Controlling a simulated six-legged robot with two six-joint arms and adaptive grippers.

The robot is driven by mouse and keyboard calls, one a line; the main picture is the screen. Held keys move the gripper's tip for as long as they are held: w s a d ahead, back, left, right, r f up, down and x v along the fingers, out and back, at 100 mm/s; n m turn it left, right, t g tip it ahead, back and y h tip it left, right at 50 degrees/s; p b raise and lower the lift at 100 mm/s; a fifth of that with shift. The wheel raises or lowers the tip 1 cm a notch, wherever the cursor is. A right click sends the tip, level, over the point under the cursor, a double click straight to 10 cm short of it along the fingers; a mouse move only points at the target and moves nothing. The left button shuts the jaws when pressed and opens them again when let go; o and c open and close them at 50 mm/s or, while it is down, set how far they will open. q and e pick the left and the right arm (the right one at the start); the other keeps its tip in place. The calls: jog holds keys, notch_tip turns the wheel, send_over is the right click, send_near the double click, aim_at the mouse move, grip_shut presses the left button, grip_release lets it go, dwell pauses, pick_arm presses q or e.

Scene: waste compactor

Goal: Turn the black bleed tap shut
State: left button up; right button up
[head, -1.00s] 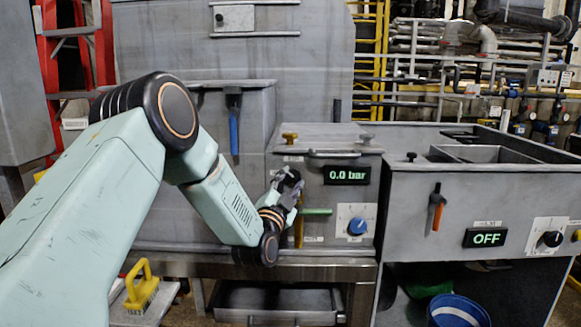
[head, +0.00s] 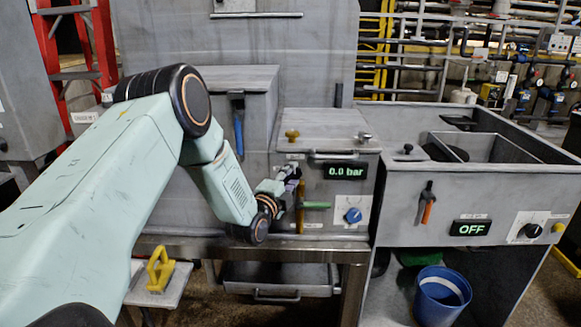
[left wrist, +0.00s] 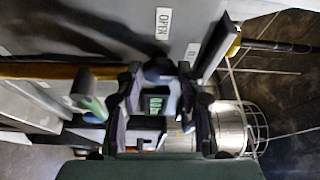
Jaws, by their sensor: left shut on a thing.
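My left gripper (head: 296,183) is at the left part of the front of the grey unit (head: 330,157) with the "0.0 bar" display. It hides the bleed tap in the head view. In the left wrist view, a small black piece, which looks like the black bleed tap (left wrist: 159,69), sits between the fingertips of the left gripper (left wrist: 158,78). The fingers are shut on it. An "OPEN" label (left wrist: 163,22) is on the grey panel beside it. The tap's exact angle cannot be told. My right gripper is not in view.
Close right of the gripper are a brass upright piece (head: 300,212) and a green handle (head: 316,205), then a blue knob (head: 353,215). A brass knob (head: 292,134) stands on top. A blue bucket (head: 442,297) is at lower right.

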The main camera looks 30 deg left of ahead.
pick_arm(q)
jog(key=shift+w+r+m+p, duration=0.1)
jog(key=shift+r+m+p, duration=0.1)
jog(key=shift+m+p, duration=0.45)
jog(key=o, duration=1.1)
jog(key=shift+f, duration=0.1)
jog(key=shift+o, duration=0.2)
jog(key=shift+s, duration=0.35)
jog(key=s+d, duration=0.2)
jog(key=s, duration=0.9)
jog(key=shift+s, duration=0.15)
